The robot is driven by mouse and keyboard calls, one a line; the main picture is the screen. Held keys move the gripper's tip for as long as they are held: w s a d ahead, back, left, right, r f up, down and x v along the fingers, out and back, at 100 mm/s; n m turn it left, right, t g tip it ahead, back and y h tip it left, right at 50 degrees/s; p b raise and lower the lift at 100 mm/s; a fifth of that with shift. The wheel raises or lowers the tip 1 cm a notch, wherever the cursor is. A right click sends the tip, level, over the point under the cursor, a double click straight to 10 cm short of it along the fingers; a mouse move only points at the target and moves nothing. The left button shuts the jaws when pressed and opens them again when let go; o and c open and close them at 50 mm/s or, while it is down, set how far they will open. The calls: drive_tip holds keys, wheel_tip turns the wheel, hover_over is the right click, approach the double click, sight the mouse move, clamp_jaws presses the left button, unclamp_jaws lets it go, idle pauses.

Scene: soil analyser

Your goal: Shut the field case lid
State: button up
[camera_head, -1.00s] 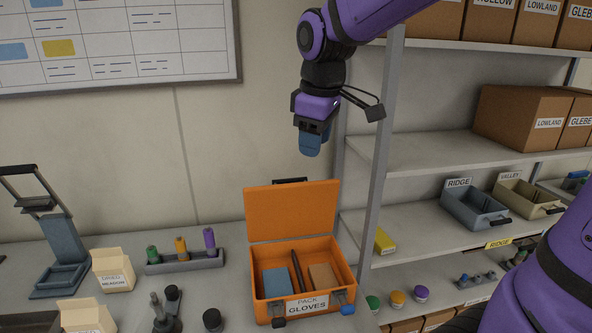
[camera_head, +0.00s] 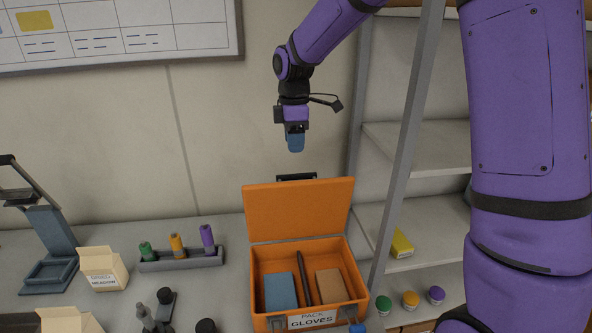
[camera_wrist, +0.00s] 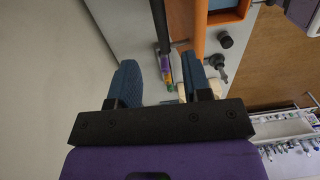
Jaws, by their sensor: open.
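The orange field case (camera_head: 258,282) stands open on the bench. Its lid (camera_head: 298,208) is raised upright at the back, with a dark handle on its top edge. Inside the case lie a blue block (camera_head: 280,291), a dark pen-like stick (camera_head: 305,278) and a tan block (camera_head: 331,286). A label on the front reads PACK GLOVES. My gripper (camera_head: 295,142) hangs pointing down, above the raised lid and apart from it. In the wrist view my gripper (camera_wrist: 161,80) shows two blue fingers spread apart with nothing between them. An orange edge of the case (camera_wrist: 196,30) shows beyond the fingers.
A shelf rack post (camera_head: 408,150) rises just right of the case. A rack of coloured tubes (camera_head: 180,261), a small carton (camera_head: 103,269) and a grey-blue stand (camera_head: 55,240) are on the left. A whiteboard (camera_head: 120,30) hangs on the wall behind.

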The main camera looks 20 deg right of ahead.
drive_tip(key=f, duration=0.8)
drive_tip(key=shift+s+f, duration=0.2)
drive_tip(key=shift+f, duration=0.2)
clamp_jaws()
